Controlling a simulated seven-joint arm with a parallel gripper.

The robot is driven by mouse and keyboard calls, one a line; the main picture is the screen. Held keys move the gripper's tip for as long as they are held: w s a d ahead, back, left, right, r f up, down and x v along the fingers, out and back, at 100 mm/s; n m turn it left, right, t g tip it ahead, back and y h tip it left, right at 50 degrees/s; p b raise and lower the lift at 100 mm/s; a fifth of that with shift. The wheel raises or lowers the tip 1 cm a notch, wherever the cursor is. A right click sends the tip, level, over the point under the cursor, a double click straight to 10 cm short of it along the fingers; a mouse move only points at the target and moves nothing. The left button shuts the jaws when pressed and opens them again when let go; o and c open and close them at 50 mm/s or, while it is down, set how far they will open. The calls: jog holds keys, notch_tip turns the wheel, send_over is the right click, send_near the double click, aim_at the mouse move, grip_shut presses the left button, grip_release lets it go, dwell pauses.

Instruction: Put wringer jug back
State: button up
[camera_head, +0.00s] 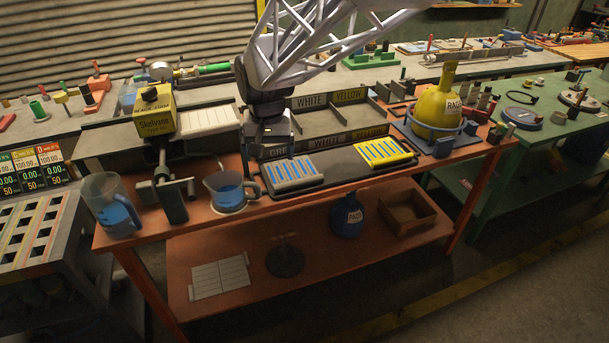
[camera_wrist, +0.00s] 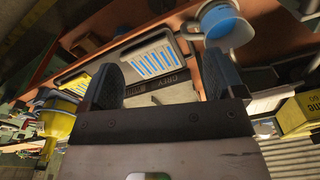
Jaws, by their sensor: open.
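Two clear jugs with blue contents stand on the orange bench; I cannot tell from any label which is the wringer jug. The shorter jug (camera_head: 229,190) stands upright on a pale round base near the front edge, its dark handle to the right. The taller jug (camera_head: 112,212) stands at the bench's left front corner. My gripper (camera_head: 270,158) hangs open and empty just behind and right of the shorter jug. In the wrist view my gripper's fingers (camera_wrist: 161,76) are apart with nothing between them, and the shorter jug (camera_wrist: 222,25) lies beyond the right finger.
A dark clamp-like stand (camera_head: 170,196) is between the jugs, with a yellow box (camera_head: 154,112) behind it. A blue-striped tray (camera_head: 292,174) and a yellow-striped tray (camera_head: 383,152) lie to the right.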

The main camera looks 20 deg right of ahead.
jog(key=s+d+r+n, duration=0.1)
jog(key=s+d, duration=0.1)
jog(key=s, duration=1)
jog(key=s+d+r+n+t, duration=0.1)
jog(key=s+d+r+n, duration=0.1)
jog(key=s, duration=1)
jog(key=shift+s+d+t, duration=0.2)
jog(key=shift+s+t, duration=0.05)
jog(key=shift+t, duration=0.05)
